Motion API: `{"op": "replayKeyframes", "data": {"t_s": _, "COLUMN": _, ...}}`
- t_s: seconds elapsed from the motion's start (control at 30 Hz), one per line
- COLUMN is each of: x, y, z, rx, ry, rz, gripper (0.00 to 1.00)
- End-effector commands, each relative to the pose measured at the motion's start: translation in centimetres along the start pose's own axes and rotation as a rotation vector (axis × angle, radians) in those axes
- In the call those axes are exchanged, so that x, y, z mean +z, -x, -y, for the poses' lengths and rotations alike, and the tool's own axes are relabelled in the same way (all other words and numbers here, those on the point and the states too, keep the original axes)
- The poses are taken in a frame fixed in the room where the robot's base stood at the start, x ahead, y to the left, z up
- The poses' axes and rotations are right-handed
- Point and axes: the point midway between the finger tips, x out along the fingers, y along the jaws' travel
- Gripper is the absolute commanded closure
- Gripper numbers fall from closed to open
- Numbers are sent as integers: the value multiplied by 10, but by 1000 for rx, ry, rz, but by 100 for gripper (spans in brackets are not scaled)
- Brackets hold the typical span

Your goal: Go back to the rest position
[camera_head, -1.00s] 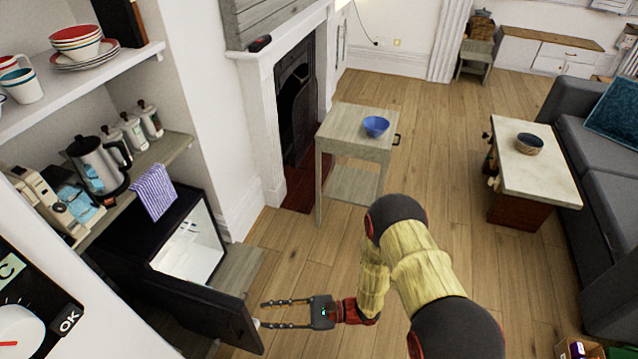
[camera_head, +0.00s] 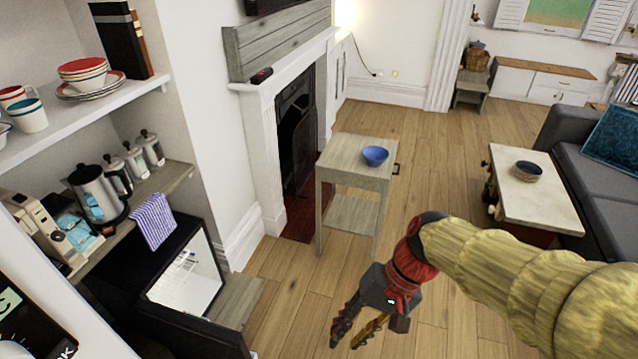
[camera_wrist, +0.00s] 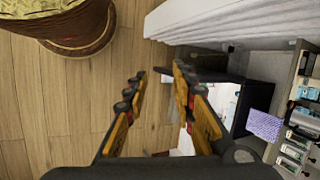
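My gripper (camera_head: 345,344) hangs over the wooden floor at the lower middle of the head view, pointing down and to the left. In the wrist view its two fingers (camera_wrist: 158,82) stand apart with nothing between them, so it is open and empty. My arm reaches in from the right edge of the head view, bent at the wrist. The gripper is clear of the small black fridge (camera_head: 150,262), which stands open at the left with its white inside showing.
A small wooden side table (camera_head: 345,160) with a blue bowl (camera_head: 375,156) stands ahead by the fireplace. A low table (camera_head: 515,190) with a dark bowl (camera_head: 528,170) and a grey sofa (camera_head: 590,190) are at the right. Shelves with crockery and a kettle (camera_head: 95,190) line the left.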

Motion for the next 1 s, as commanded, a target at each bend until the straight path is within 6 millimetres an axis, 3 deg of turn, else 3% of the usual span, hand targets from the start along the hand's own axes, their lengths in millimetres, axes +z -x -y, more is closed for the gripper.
{"op": "replayKeyframes", "data": {"t_s": 0.3, "x": 19, "y": 93, "z": -57, "rx": 274, "ry": 165, "rz": -440, "gripper": 74}}
{"op": "replayKeyframes", "data": {"t_s": 0.5, "x": 28, "y": 131, "z": -76, "rx": 380, "ry": 215, "rz": -614, "gripper": 74}}
{"op": "replayKeyframes", "data": {"t_s": 0.63, "x": 31, "y": 140, "z": -80, "rx": 406, "ry": 226, "rz": -655, "gripper": 74}}
{"op": "replayKeyframes", "data": {"t_s": 1.0, "x": 30, "y": 141, "z": -81, "rx": 408, "ry": 227, "rz": -657, "gripper": 74}}
